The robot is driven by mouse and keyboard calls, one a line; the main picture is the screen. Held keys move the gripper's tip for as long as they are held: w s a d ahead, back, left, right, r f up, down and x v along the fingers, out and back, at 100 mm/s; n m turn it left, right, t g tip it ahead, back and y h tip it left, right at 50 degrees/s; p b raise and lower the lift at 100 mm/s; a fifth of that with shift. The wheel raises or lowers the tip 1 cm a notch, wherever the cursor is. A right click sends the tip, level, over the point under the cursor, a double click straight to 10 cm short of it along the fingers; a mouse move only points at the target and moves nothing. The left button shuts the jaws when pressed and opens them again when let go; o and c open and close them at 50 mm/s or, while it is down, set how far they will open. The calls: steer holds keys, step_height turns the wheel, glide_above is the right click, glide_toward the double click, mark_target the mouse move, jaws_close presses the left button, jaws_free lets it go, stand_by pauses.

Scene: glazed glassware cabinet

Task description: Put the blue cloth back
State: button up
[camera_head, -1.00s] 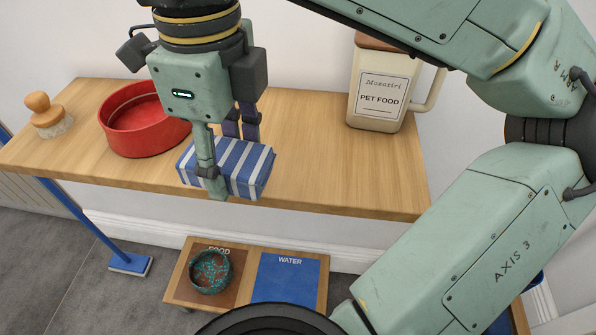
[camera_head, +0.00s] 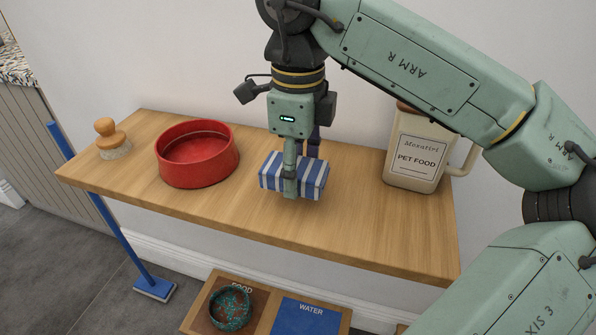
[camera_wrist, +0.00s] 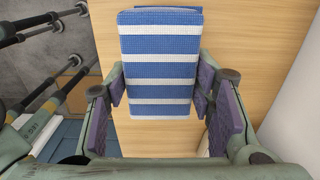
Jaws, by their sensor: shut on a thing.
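The blue cloth (camera_head: 310,176), folded and white-striped, is between the fingers of my gripper (camera_head: 290,180) over the wooden shelf (camera_head: 230,217). My gripper points down and is shut on the cloth. In the wrist view the cloth (camera_wrist: 160,65) sits between the two purple finger pads, with the shelf's wood behind it. Whether the cloth touches the shelf or hangs just above it, I cannot tell.
A red bowl (camera_head: 197,153) stands left of the cloth, and a wooden brush (camera_head: 112,138) at the far left. A pet food jug (camera_head: 416,150) stands to the right. Below is a feeding tray (camera_head: 262,318) with a patterned bowl (camera_head: 230,307). Bare shelf lies right of the cloth.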

steer(key=shift+w, duration=0.55)
steer(key=f, duration=0.1)
steer(key=f+p, duration=0.1)
steer(key=f, duration=0.1)
steer(key=shift+w, duration=0.3)
steer(key=shift+f, duration=0.35)
steer(key=shift+f, duration=0.1)
steer(key=shift+f+b, duration=0.15)
steer(key=shift+b, duration=0.15)
steer(key=o, duration=1)
step_height(320, 180, up, 13)
steer(key=shift+f, duration=0.2)
